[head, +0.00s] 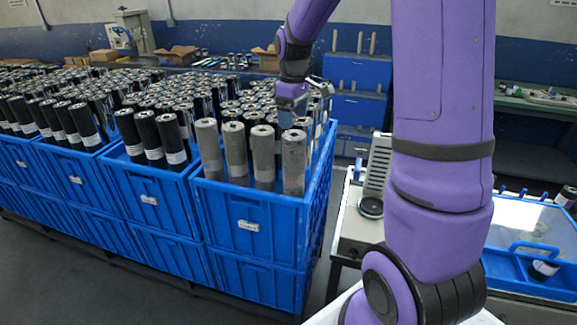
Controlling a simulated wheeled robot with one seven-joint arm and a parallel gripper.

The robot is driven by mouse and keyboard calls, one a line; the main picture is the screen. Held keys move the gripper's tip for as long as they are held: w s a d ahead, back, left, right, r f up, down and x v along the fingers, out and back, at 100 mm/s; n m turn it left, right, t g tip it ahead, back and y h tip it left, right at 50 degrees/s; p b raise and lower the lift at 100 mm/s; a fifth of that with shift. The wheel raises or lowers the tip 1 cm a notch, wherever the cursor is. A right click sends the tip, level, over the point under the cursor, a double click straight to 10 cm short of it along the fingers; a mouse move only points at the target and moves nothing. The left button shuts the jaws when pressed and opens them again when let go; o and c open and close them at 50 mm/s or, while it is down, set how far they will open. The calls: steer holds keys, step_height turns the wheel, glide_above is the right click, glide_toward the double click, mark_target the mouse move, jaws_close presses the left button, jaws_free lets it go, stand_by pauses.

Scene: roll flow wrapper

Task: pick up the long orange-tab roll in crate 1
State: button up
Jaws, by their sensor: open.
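My gripper (296,110) is over the right part of the nearest blue crate (215,218), pointing down among or just above the roll tops. It is open; its fingers are small and partly merge with the rolls behind. Several long grey rolls (235,150) stand upright in the crate's front row, with more rolls behind. No orange tab can be made out on any roll, and the crate labels are too small to read, so I cannot tell which is crate 1 or the orange-tab roll.
More blue crates (85,185) with upright black rolls (85,125) extend left, stacked on other crates. A machine with a clear lid (525,220) stands at right. A bench with cardboard boxes (178,55) and blue drawers (358,108) are behind. Grey floor is free in front.

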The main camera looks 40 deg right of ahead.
mark_target(294, 134)
step_height(294, 134, down, 9)
steer(key=shift+s+d, duration=0.1)
steer(key=shift+s, duration=0.05)
stand_by(0.4)
steer(key=shift+c, duration=0.5)
jaws_close()
